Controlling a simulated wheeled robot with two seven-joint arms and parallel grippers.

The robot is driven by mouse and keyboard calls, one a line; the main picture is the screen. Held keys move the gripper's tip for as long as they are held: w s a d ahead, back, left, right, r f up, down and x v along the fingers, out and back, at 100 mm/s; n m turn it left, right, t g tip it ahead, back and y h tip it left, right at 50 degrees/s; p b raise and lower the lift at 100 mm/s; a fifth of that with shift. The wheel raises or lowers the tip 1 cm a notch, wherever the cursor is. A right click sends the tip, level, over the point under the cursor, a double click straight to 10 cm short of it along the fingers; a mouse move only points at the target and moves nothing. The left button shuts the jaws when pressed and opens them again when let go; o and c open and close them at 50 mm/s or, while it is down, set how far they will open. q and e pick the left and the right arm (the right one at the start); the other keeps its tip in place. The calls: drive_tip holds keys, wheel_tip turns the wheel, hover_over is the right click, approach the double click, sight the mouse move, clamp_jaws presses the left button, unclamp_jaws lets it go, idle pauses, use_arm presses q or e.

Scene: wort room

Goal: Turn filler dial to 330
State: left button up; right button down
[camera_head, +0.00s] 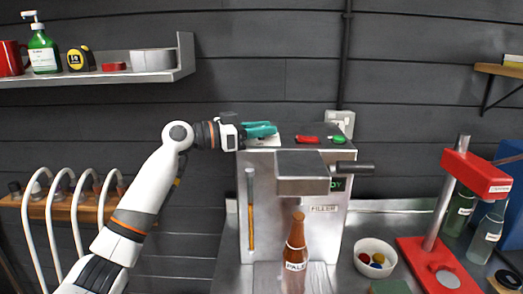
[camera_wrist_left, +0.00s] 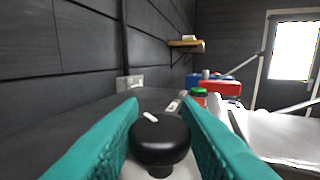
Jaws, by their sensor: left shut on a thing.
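The filler (camera_head: 320,225) is a steel machine labelled FILLER on the bench. Its dial (camera_wrist_left: 160,140) is a black round knob with a short white mark at the far left of its top, in the left wrist view. My left gripper (camera_head: 262,130) reaches the left part of the filler's top. Its teal fingers stand on both sides of the dial and are shut on it. In the head view the fingers hide the dial, and a pale plate shows beneath them. I cannot read any numbers around the dial. My right gripper is not in view.
A red button (camera_head: 307,139) and a green button (camera_head: 338,140) sit on the filler's top. A black handle (camera_head: 355,168) sticks out right. A brown bottle (camera_head: 295,250) stands in front. A bowl of caps (camera_head: 375,246) and a red capper (camera_head: 475,175) stand right.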

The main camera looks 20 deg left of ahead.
use_arm(q)
drive_tip(key=shift+f+m+g+h+b, duration=0.15)
drive_tip(key=shift+m+g+h+b, duration=0.25)
drive_tip(key=shift+g, duration=0.3)
drive_tip(key=shift+r+m+g+h, duration=0.25)
drive_tip(key=shift+m+g+h, duration=0.45)
drive_tip(key=shift+m+g, duration=0.3)
drive_tip(key=m+g+h+p, duration=0.1)
drive_tip(key=g, duration=0.2)
drive_tip(key=shift+m, duration=0.3)
drive_tip(key=shift+m+g+p, duration=0.5)
drive_tip(key=shift+g+p, duration=0.05)
drive_tip(key=shift+g, duration=0.15)
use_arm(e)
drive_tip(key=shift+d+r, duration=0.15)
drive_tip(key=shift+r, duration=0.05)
use_arm(q)
drive_tip(key=shift+f+g, duration=0.1)
drive_tip(key=shift+g, duration=0.2)
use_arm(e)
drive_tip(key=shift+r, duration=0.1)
use_arm(q)
drive_tip(key=o, duration=1)
drive_tip(key=shift+c, duration=0.2)
